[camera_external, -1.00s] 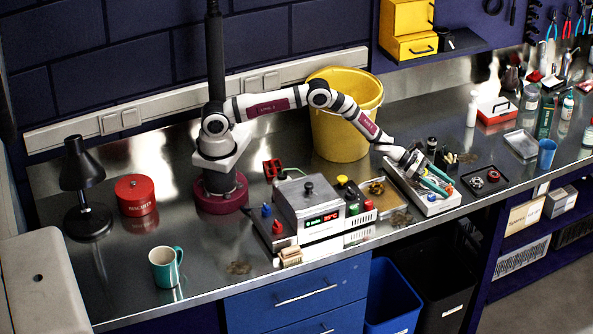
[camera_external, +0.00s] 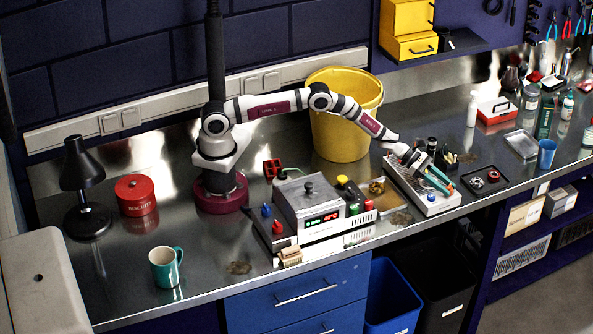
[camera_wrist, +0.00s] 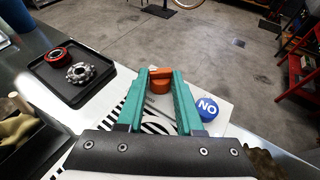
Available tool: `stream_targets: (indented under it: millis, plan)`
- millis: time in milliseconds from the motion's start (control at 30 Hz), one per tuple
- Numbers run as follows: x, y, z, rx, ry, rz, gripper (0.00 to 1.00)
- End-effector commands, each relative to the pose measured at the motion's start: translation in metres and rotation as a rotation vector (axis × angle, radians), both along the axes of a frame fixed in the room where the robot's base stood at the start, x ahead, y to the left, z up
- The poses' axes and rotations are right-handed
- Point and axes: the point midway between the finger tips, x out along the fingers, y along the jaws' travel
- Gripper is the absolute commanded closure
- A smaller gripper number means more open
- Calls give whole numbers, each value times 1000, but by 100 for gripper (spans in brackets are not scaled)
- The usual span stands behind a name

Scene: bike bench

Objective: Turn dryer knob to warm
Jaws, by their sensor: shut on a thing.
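An orange knob (camera_wrist: 160,82) stands on a white panel with black stripes. My gripper (camera_wrist: 163,75) has its two teal fingers on either side of the knob, shut on it at the fingertips. A round blue button (camera_wrist: 207,108) with white lettering is just right of the fingers. In the external view, my gripper (camera_external: 443,187) points down at the front part of a white unit (camera_external: 436,208) near the bench edge. The knob's marks and its exact setting cannot be read.
A black tray (camera_wrist: 55,83) with a bearing and a sprocket lies beside the unit. A metal box (camera_external: 308,205) with a lit display (camera_external: 322,219) stands left of it. A yellow bucket (camera_external: 337,135) stands behind. The bench front edge is close.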

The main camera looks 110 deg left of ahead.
Motion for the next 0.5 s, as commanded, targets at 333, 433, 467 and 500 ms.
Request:
stream_targets:
  millis: [333, 433, 467, 500]
  plan:
    - [0, 0, 1, 4, 1, -112, 100]
    - [0, 0, 1, 4, 1, -112, 100]
    - [0, 0, 1, 4, 1, -112, 100]
    - [0, 0, 1, 4, 1, -112, 58]
